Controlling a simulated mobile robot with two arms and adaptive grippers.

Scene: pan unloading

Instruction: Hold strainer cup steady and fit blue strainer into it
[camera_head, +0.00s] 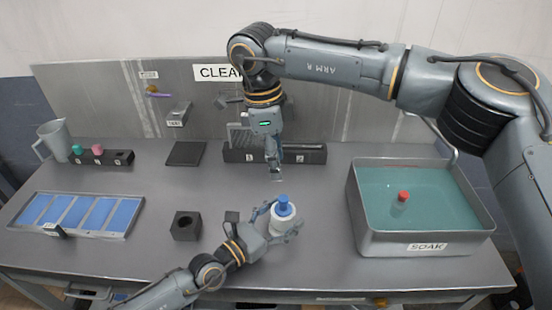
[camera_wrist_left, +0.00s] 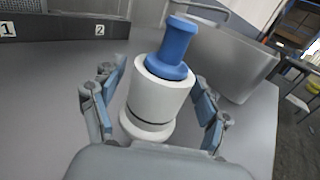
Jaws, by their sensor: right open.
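The white strainer cup (camera_head: 285,222) stands upright on the table near the front middle. The blue strainer (camera_head: 283,203) stands upright in its top, partly sticking out. Both fill the middle of the left wrist view, where the blue strainer (camera_wrist_left: 175,48) rises from the cup (camera_wrist_left: 160,90). My left gripper (camera_head: 275,222) has one finger on each side of the cup. In the wrist view gaps show between the finger pads and the cup. My right gripper (camera_head: 274,172) points down, open and empty, above and behind the cup. The strainer's lower end is hidden inside the cup.
A SOAK basin (camera_head: 372,235) of teal liquid with a red-topped item (camera_head: 403,197) stands at right. A black block (camera_head: 186,226) sits left of my left gripper. A blue-panelled tray (camera_head: 128,228) lies at left. A numbered rack (camera_head: 312,155) stands behind.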

